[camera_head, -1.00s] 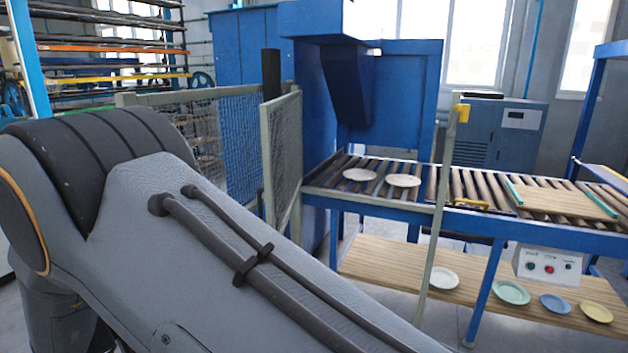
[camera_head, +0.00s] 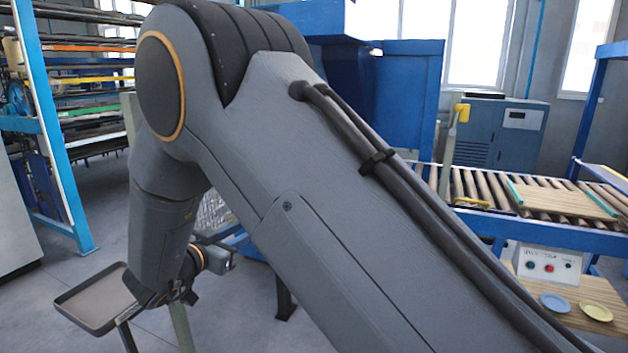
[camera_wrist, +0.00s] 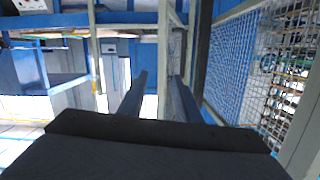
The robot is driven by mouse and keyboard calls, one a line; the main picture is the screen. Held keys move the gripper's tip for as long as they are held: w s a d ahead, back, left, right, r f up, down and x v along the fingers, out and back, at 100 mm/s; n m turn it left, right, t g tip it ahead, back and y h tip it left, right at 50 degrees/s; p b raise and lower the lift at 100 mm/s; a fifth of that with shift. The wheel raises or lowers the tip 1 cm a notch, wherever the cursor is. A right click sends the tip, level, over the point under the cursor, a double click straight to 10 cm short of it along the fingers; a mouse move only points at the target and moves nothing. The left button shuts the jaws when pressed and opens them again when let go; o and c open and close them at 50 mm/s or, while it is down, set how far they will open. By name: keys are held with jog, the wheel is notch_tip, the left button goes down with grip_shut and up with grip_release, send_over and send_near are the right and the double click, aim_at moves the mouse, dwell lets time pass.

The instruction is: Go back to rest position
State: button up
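My gripper (camera_wrist: 160,82) shows in the wrist view as two dark fingers standing apart, with nothing held between them. In the head view my arm is bent, its forearm hanging down at the left, and the fingers cannot be made out clearly there. The roller conveyor (camera_head: 480,187) is at the right, partly hidden behind my arm. A blue plate (camera_head: 555,303) and a yellow plate (camera_head: 596,312) lie on the wooden lower shelf (camera_head: 572,287). The other plates are hidden behind my arm.
A grey tray (camera_head: 88,306) stands at lower left, close to my wrist. A blue rack (camera_head: 62,165) is behind it. A mesh fence (camera_wrist: 235,65) is on the right of the wrist view. Open floor shows at left.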

jog(key=w+d+n+g+y, duration=0.1)
jog(key=w+d+n+y, duration=0.1)
jog(key=w+d+y, duration=0.35)
jog(key=s+d+f+n+g+y, duration=0.1)
jog(key=s+d+n+g+y, duration=0.15)
jog(key=d, duration=0.55)
jog(key=s+d+f+g, duration=0.2)
jog(key=s+d+g, duration=0.1)
jog(key=s+d, duration=0.5)
jog(key=s+d+f+n+g+h, duration=0.1)
jog(key=s+d+g, duration=0.3)
jog(key=s+d, duration=0.4)
jog(key=s+d+f+g, duration=0.3)
jog(key=s+d, duration=0.5)
jog(key=s, duration=0.6)
jog(key=shift+d+g+h, duration=0.25)
jog(key=shift+g+h, duration=0.05)
jog(key=shift+g, duration=0.15)
